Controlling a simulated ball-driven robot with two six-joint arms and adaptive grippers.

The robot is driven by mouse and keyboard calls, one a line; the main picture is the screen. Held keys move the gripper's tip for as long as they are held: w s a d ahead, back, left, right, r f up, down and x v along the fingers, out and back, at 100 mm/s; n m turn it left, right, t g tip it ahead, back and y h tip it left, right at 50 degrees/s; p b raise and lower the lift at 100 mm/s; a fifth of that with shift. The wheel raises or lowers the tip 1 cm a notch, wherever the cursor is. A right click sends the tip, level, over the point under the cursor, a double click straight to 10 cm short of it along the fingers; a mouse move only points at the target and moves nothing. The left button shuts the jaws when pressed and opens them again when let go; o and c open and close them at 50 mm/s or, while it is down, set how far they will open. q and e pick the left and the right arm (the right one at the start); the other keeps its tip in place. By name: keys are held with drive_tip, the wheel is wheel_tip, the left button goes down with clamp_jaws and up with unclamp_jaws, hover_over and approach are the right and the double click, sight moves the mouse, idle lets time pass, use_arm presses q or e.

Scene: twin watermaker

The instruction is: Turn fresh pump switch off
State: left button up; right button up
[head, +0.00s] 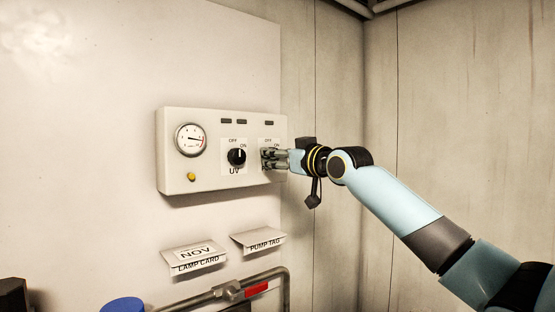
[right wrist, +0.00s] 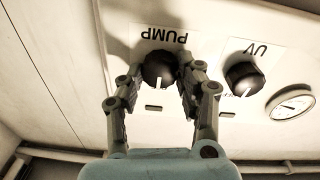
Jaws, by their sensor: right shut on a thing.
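The pump switch is a round black knob (right wrist: 158,66) on a white plate marked PUMP, which appears upside down in the right wrist view. My right gripper (right wrist: 160,82) is shut on this knob, one finger on each side. A short pale mark shows on the knob's lower edge in that view. My left gripper is not in view.
The UV knob (head: 236,157) sits beside the pump switch, its white pointer up. A round gauge (head: 190,139) and a yellow button (head: 191,176) are further left. Below hang a lamp card holder (head: 195,258), a pump tag holder (head: 259,242) and a pipe with a red-marked handle (head: 257,289).

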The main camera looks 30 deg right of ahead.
idle(0.4)
drive_tip(key=o, duration=1.2)
drive_tip(key=shift+c, duration=0.2)
drive_tip(key=s, duration=0.7)
drive_tip(key=shift+s+d+f, duration=0.2)
